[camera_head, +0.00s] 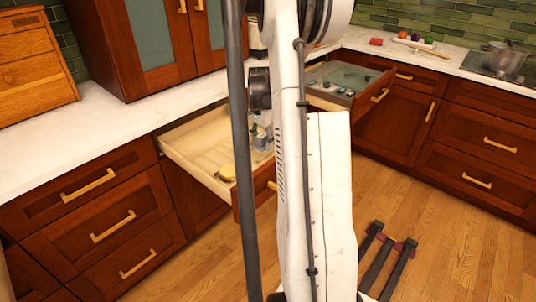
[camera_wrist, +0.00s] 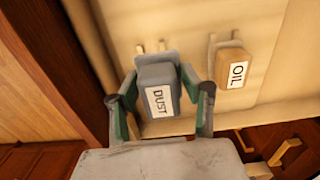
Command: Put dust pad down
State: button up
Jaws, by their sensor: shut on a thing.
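The dust pad (camera_wrist: 158,75) is a grey block with a white label reading DUST, in the middle of the wrist view. My gripper (camera_wrist: 161,100) has its green-and-grey fingers on either side of the pad and is shut on it. A pale wooden surface lies behind the pad. I cannot tell whether the pad touches it.
A tan block labelled OIL (camera_wrist: 233,70) is right of the dust pad. Another open drawer (camera_head: 350,75) holds small items. A dark frame (camera_head: 388,256) is on the floor.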

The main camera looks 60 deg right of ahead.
jog(key=shift+s+d+f, duration=0.7)
jog(key=shift+s+d, duration=0.05)
jog(key=shift+d, duration=0.1)
jog(key=shift+f+b, duration=0.4)
jog(key=shift+f, duration=1.55)
jog(key=o, duration=1.3)
jog(key=shift+f, duration=0.1)
jog(key=shift+o, duration=0.2)
